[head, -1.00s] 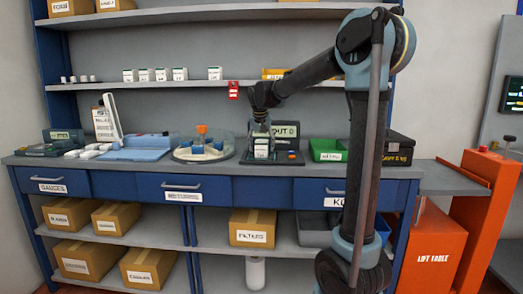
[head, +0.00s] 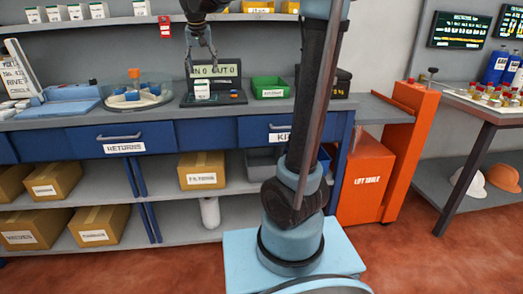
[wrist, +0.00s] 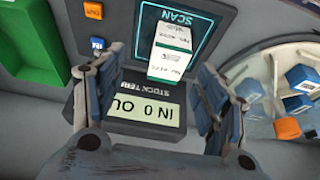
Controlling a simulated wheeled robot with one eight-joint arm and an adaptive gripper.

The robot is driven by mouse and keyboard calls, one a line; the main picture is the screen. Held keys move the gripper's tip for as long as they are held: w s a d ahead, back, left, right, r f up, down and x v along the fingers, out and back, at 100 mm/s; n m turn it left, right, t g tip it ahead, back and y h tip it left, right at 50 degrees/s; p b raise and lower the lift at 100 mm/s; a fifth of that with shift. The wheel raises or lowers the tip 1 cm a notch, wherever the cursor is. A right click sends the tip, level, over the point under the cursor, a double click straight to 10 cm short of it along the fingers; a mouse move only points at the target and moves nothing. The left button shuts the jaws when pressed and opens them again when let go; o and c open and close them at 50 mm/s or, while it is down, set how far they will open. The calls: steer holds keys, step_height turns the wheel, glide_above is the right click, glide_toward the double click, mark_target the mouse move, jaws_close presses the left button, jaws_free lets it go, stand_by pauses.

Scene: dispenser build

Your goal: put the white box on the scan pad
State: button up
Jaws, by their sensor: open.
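The white box (head: 202,90) stands on the dark scan pad (head: 232,98), in front of the pad's display (head: 213,71). In the wrist view the white box (wrist: 172,50) sits inside the lit outline of the pad marked SCAN (wrist: 208,20). My gripper (head: 203,54) is above the box and apart from it, pointing down. In the wrist view my gripper (wrist: 150,85) has its fingers spread wide with nothing between them. The display (wrist: 145,112) reads IN 0 and OUT, partly cut off by a finger.
A round clear-walled tray (head: 138,98) with blue and orange items stands left of the pad. A green bin (head: 270,88) is close on the right. A shelf (head: 115,21) with small white boxes runs above. An orange lift table (head: 365,180) stands at the right.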

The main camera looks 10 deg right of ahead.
steer(key=s+d+f, duration=0.6)
steer(key=s+d, duration=0.4)
steer(key=d, duration=0.1)
steer(key=s+d+f+g, duration=0.1)
steer(key=s+d+f, duration=0.4)
steer(key=s+f, duration=0.7)
steer(key=s+d+f+g, duration=0.1)
steer(key=s+d+f, duration=0.5)
steer(key=s+f, duration=0.6)
steer(key=shift+s+d+n, duration=0.2)
steer(key=shift+s+n, duration=0.1)
steer(key=shift+s, duration=0.35)
steer(key=shift+w+f, duration=0.2)
steer(key=shift+w, duration=0.3)
